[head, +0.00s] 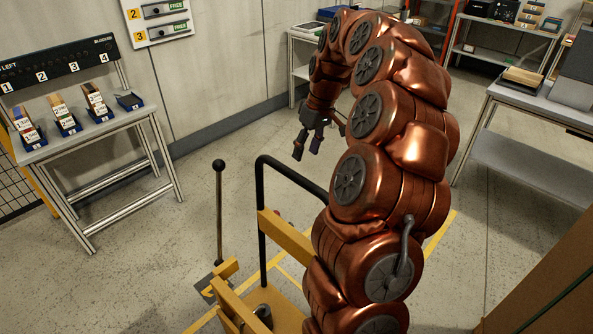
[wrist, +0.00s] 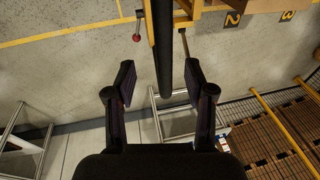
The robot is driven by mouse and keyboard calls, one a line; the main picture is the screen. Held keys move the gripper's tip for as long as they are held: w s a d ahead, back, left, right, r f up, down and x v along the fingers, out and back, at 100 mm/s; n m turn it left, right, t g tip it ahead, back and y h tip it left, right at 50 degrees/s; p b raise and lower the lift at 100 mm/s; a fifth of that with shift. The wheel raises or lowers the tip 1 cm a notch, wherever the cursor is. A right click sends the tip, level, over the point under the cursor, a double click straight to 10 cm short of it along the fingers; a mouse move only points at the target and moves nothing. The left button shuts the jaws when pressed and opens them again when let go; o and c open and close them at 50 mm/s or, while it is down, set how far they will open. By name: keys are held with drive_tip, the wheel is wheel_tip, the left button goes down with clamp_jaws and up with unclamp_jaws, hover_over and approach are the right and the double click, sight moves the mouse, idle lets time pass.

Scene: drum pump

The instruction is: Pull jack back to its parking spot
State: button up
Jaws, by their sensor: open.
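A yellow wheeled frame, which looks like the jack (head: 285,236), stands at the bottom middle of the head view, partly hidden by my arm. Its black tubular handle (head: 262,205) rises and bends right behind my arm. An upright lever with a dark knob (head: 219,190) stands at its left. My gripper (head: 311,140) is open beyond the handle in the head view. In the wrist view, my gripper (wrist: 163,88) has its fingers apart. A black bar (wrist: 163,45), likely the handle, reaches between them.
Yellow floor lines (head: 440,237) run around the frame. A table with small blue bins (head: 130,101) stands at the left. A metal bench (head: 530,160) is at the right, and a brown panel (head: 550,275) fills the lower right corner. Floor between them is clear.

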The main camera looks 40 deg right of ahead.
sight(296, 173)
drive_tip(key=shift+s+a+f+t+y+b, duration=0.15)
drive_tip(key=shift+s+f+t+b, duration=0.15)
drive_tip(key=shift+t+b, duration=0.4)
drive_tip(key=shift+s+a+f+t+y+b, duration=0.15)
drive_tip(key=shift+s+f+t+b, duration=0.1)
drive_tip(key=shift+t+b, duration=0.45)
drive_tip(key=shift+p+x, duration=1.05)
drive_tip(key=shift+x, duration=2.75)
drive_tip(key=shift+d, duration=0.1)
clamp_jaws()
